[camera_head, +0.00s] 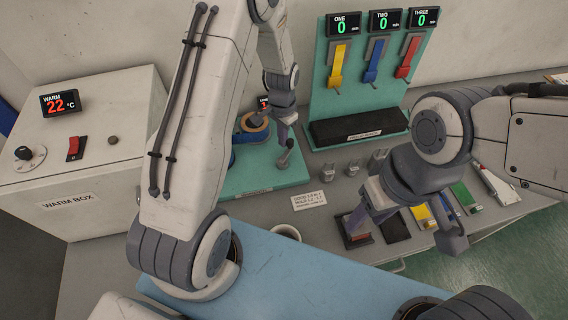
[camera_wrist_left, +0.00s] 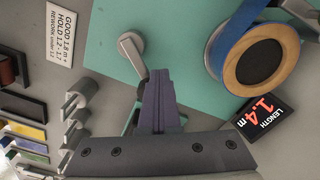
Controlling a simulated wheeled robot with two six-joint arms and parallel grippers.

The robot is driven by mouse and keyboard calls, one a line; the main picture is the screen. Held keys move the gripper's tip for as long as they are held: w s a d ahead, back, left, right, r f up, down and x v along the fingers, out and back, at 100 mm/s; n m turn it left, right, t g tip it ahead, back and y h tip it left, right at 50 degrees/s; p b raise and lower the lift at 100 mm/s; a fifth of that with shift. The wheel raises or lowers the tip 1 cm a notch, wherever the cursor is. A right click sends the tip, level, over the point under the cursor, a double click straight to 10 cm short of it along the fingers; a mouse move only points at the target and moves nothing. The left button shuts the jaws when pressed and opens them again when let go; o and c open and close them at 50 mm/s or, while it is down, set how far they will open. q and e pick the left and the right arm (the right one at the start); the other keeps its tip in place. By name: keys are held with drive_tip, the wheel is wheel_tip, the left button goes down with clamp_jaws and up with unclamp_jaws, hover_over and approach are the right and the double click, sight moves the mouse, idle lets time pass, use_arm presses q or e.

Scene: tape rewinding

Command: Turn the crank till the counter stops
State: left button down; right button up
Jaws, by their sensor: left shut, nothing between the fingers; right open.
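The length counter (camera_wrist_left: 265,115) reads 1.4 m in red in the left wrist view; in the head view my left arm mostly hides it. A tape reel (camera_wrist_left: 262,60) with a tan core and blue tape is mounted on the teal board (camera_wrist_left: 165,20). The reel (camera_head: 253,123) also shows in the head view. The grey crank (camera_wrist_left: 132,46) has a round end and a slim arm running down toward my left fingers. My left gripper (camera_wrist_left: 158,80) is shut and empty, beside the crank; contact is unclear. My right gripper (camera_head: 405,228) is open over the bench front.
A printed sign (camera_head: 309,200) gives good, hold and rework lengths. A warm box (camera_head: 80,150) reads 22 °C at left. A teal stand (camera_head: 325,60) holds yellow, blue and red levers with counters at 0. Coloured pads (camera_head: 465,198) and small metal weights (camera_head: 353,168) lie nearby.

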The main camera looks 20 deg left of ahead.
sight(292, 141)
use_arm(q)
drive_tip(key=shift+w+d, duration=0.15)
drive_tip(key=shift+d, duration=1.55)
idle(0.8)
